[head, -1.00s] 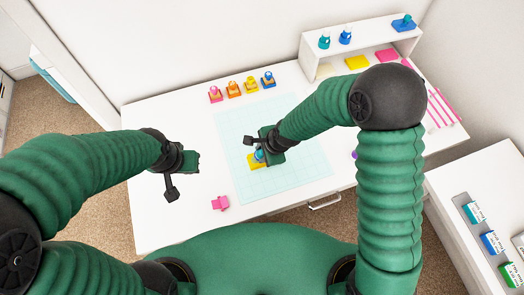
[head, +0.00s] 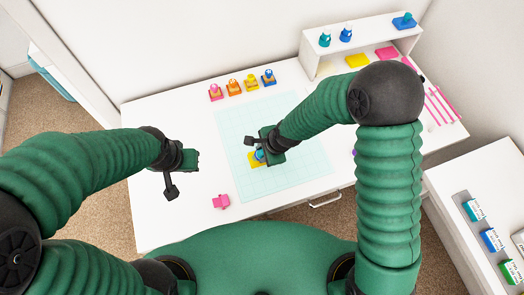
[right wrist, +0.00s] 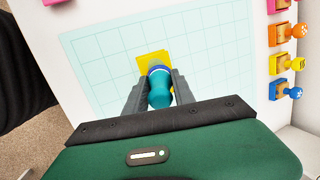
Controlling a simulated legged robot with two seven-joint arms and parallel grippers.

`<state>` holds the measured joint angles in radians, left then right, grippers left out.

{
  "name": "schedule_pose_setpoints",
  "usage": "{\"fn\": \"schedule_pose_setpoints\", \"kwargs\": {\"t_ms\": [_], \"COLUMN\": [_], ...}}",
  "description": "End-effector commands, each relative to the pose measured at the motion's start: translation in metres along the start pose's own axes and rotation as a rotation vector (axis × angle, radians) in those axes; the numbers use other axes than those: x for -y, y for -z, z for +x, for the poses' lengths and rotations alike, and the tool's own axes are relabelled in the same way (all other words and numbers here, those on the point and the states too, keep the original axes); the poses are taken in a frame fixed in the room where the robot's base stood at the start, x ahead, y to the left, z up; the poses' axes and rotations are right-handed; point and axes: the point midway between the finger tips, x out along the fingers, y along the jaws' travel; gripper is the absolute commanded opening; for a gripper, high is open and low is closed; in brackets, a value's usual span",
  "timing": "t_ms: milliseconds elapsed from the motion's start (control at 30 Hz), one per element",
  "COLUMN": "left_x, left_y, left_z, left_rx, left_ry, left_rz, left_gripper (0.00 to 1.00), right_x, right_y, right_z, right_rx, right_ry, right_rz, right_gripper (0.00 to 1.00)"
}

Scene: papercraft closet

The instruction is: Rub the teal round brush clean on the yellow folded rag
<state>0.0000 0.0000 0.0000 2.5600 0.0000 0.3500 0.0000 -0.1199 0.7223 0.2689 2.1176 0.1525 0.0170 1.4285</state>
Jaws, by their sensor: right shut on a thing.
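The teal round brush (right wrist: 160,92) is between the fingers of my right gripper (right wrist: 158,90) in the right wrist view, with its handle toward the camera. My right gripper (head: 262,152) is shut on it over the cutting mat. The yellow folded rag (right wrist: 152,61) lies on the mat directly beyond the brush; it also shows in the head view (head: 254,161), partly covered by the gripper. The brush's far end is over the rag, and I cannot tell whether it touches. My left gripper (head: 180,178) hangs empty over the table's left part, its fingers apart.
A pale teal cutting mat (head: 300,172) covers the middle of the white table. Several stamps (head: 233,87) stand in a row behind it. A pink object (head: 221,202) lies at the front. A white shelf (head: 310,58) with bottles stands at the back right. The table's left part is clear.

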Motion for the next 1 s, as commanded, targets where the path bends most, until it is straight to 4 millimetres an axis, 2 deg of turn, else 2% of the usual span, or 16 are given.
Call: {"fn": "schedule_pose_setpoints", "kwargs": {"t_ms": [1000], "left_x": [0.0000], "left_y": [-0.0005], "left_z": [0.0021], "left_rx": [0.000], "left_ry": [0.000], "left_rz": [0.000], "left_gripper": [0.00], "right_x": [-0.0017], "right_y": [0.0012], "right_z": [0.0068], "right_rx": [0.000], "right_ry": [0.001], "right_rz": [0.000], "right_gripper": [0.00]}}
